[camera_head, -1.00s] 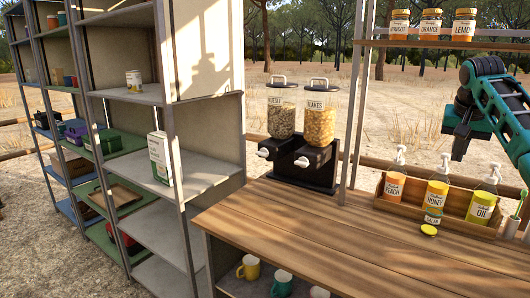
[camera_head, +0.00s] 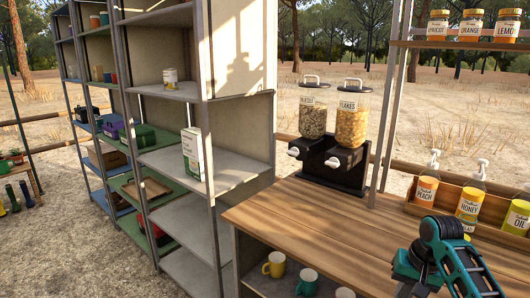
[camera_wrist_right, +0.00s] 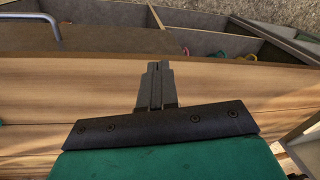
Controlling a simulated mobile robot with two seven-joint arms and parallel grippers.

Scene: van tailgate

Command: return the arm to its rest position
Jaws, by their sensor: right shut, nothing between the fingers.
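My right arm (camera_head: 445,262), teal and black, comes in at the lower right of the head view, in front of the wooden counter. Wooden planks lie behind the fingers in that view. My left gripper is in neither view.
The wooden counter (camera_head: 310,215) holds two cereal dispensers (camera_head: 333,130) and a crate of pump bottles (camera_head: 469,200), partly behind my arm. Mugs (camera_head: 274,264) stand below. Tall shelves (camera_head: 185,150) stand left. The counter's middle is clear.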

